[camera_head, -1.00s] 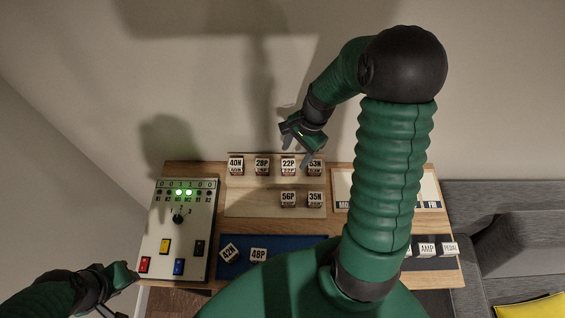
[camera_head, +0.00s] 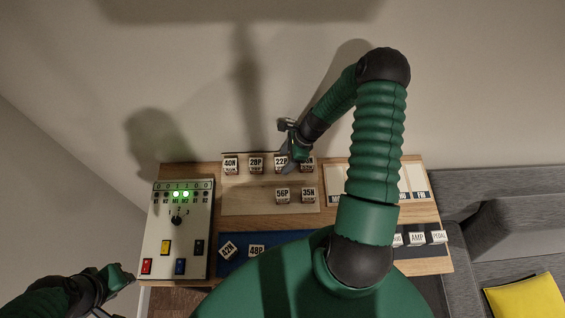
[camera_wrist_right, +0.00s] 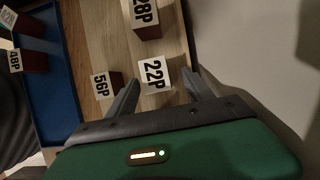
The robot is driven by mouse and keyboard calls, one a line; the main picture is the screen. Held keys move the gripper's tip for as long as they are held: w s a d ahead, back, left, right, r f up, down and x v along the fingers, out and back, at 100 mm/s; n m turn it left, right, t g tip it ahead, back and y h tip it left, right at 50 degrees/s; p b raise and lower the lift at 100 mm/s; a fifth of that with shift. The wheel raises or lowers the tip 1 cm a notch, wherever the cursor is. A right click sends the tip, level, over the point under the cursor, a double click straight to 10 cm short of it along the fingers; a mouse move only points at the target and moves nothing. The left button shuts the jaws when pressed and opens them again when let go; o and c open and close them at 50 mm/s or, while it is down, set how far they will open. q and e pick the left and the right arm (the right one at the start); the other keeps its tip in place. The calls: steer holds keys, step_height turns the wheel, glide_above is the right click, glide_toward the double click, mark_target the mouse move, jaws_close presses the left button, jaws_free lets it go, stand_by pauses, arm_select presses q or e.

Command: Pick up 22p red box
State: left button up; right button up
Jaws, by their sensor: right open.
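The 22P box (camera_head: 281,163) stands in the back row on the light wood board, with a white label on top. Its red side is mostly hidden. In the right wrist view the 22P box (camera_wrist_right: 155,76) sits between and just beyond my gripper's fingertips. My right gripper (camera_head: 291,158) is over the back row beside the 22P label, partly covering the box to its right. In the wrist view the right gripper (camera_wrist_right: 165,90) is open and empty. My left gripper (camera_head: 118,296) is at the lower left, off the table; its jaws are unclear.
The 28P box (camera_head: 256,164) and 40N box (camera_head: 231,165) stand left of 22P. The 56P box (camera_head: 282,196) and 35N box (camera_head: 308,195) stand in front. A switch panel (camera_head: 160,225) is at left.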

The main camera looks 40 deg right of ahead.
mark_target(284, 161)
steer(key=shift+w+a+f, duration=0.15)
steer(key=shift+a+f, duration=0.2)
steer(key=shift+f, duration=0.2)
steer(key=shift+w+a+f, duration=0.1)
steer(key=shift+a+f, duration=0.25)
steer(key=shift+f, duration=0.15)
steer(key=shift+w+a+f, duration=0.15)
steer(key=shift+f, duration=0.1)
steer(key=shift+d, duration=0.25)
steer(key=c, duration=1)
steer(key=shift+a, duration=0.1)
jaws_close()
